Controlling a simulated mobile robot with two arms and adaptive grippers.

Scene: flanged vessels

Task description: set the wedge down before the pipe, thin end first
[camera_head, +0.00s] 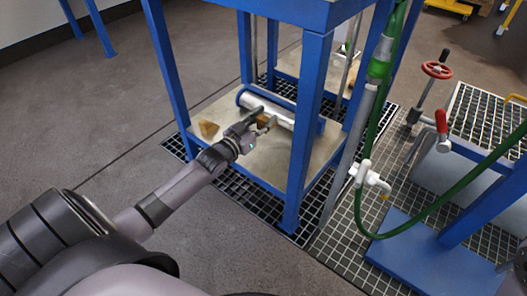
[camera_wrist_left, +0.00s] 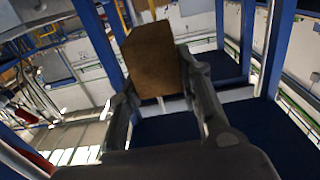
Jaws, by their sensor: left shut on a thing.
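The white pipe (camera_head: 282,115) with blue flanged ends lies on the beige lower shelf (camera_head: 268,168) of a blue stand. My left gripper (camera_head: 257,123) reaches in over the shelf in front of the pipe, shut on a brown wedge (camera_head: 263,118). In the left wrist view the wedge (camera_wrist_left: 152,60) sits between the two fingers, a brown block with angled faces. I cannot tell whether it touches the shelf or the pipe. A second tan-brown wedge (camera_head: 208,129) lies on the shelf, left of the gripper. My right gripper is not in view.
Blue legs (camera_head: 307,120) and the blue top (camera_head: 270,12) of the stand frame the shelf closely. A green hose (camera_head: 415,228), a red handwheel (camera_head: 437,70) and a blue plate (camera_head: 420,255) stand to the right. Grey floor (camera_head: 90,120) is clear on the left.

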